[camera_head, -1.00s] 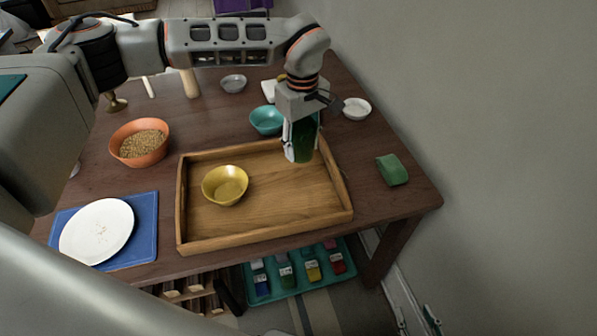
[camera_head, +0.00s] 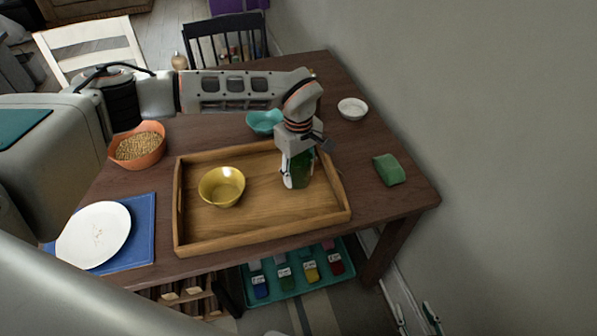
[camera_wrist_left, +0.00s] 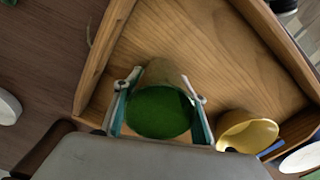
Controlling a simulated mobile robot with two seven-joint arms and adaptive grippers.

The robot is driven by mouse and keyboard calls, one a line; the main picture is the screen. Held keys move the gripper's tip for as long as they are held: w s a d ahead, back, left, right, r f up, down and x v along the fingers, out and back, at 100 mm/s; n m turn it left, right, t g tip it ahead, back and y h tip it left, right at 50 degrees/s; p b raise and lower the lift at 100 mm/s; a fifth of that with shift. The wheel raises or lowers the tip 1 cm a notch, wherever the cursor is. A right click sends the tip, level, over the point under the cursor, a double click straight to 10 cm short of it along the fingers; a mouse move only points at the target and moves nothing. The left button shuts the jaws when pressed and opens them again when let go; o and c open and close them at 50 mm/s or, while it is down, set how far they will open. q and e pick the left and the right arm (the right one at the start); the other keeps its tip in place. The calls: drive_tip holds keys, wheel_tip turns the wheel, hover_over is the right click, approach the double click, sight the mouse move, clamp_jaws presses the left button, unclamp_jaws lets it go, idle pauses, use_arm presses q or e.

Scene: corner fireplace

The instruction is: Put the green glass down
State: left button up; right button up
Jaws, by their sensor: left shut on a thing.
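The green glass (camera_head: 302,170) is held upright in my left gripper (camera_head: 298,180), over the right part of the wooden tray (camera_head: 262,230). In the left wrist view the green glass (camera_wrist_left: 160,112) sits between the two fingers of my left gripper (camera_wrist_left: 158,115), which are shut on it. Its base is at or very close to the tray floor; I cannot tell whether it touches. A yellow bowl (camera_head: 222,187) stands in the left part of the tray, apart from the glass. My right gripper is not in view.
An orange bowl of grain (camera_head: 137,148) and a white plate (camera_head: 93,235) on a blue mat (camera_head: 143,232) are left of the tray. A teal bowl (camera_head: 262,122) and white bowl (camera_head: 352,109) stand behind it. A green block (camera_head: 389,170) lies right. The tray's front right is bare.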

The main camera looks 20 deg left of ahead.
use_arm(q)
drive_tip(key=o, duration=1.4)
drive_tip(key=shift+f, duration=0.15)
drive_tip(key=shift+c, duration=0.2)
drive_tip(key=shift+r, duration=0.4)
wheel_tip(320, 180, up, 12)
drive_tip(key=shift+f, duration=0.2)
